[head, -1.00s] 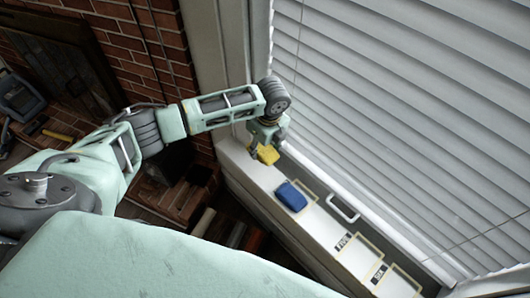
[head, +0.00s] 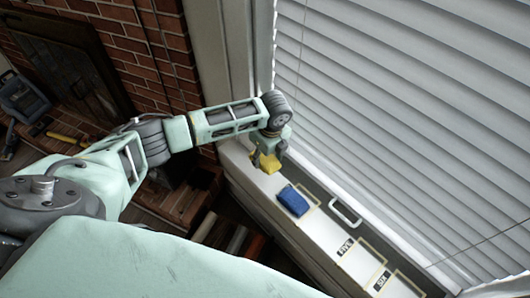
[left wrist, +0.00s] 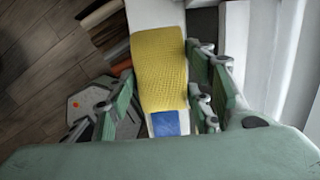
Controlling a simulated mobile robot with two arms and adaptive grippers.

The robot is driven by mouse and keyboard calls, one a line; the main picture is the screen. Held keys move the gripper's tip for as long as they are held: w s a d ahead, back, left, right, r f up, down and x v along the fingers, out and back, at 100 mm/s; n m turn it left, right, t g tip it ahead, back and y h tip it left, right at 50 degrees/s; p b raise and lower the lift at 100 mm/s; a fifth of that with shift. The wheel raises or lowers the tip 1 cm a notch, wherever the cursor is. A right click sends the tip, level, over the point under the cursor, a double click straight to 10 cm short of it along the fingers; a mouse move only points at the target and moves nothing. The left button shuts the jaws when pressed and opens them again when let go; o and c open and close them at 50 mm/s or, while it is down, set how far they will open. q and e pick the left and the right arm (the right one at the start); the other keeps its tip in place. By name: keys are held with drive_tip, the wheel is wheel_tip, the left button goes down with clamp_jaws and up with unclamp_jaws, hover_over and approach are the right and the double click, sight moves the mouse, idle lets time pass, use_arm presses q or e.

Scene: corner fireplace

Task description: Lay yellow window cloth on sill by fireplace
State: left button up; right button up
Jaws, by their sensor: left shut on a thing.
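The yellow cloth (head: 268,162) is between the fingers of my left gripper (head: 267,152), at the far end of the white sill (head: 322,238) by the fireplace. In the left wrist view, the yellow cloth (left wrist: 161,68) spreads textured and flat-looking between the fingers of my left gripper (left wrist: 160,100), which is shut on it. I cannot tell whether the cloth touches the sill. A blue cloth (head: 293,200) lies on the sill just nearer than the gripper; its edge also shows in the left wrist view (left wrist: 165,124). My right gripper is not in view.
Outlined spots with labels FIVE (head: 346,246) and SIX (head: 382,281) mark the near sill. White blinds (head: 410,120) and a window handle (head: 345,210) border the right side. The brick fireplace (head: 150,50) stands left, with tools on its hearth.

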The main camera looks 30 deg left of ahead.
use_arm(q)
wheel_tip(320, 180, down, 3)
drive_tip(key=shift+f+b, duration=0.1)
drive_tip(key=shift+b, duration=0.55)
drive_tip(key=shift+f+b, duration=0.7)
drive_tip(key=shift+f, duration=1.25)
drive_tip(key=shift+f+b, duration=0.6)
drive_tip(key=shift+f, duration=0.05)
drive_tip(key=o, duration=1.2)
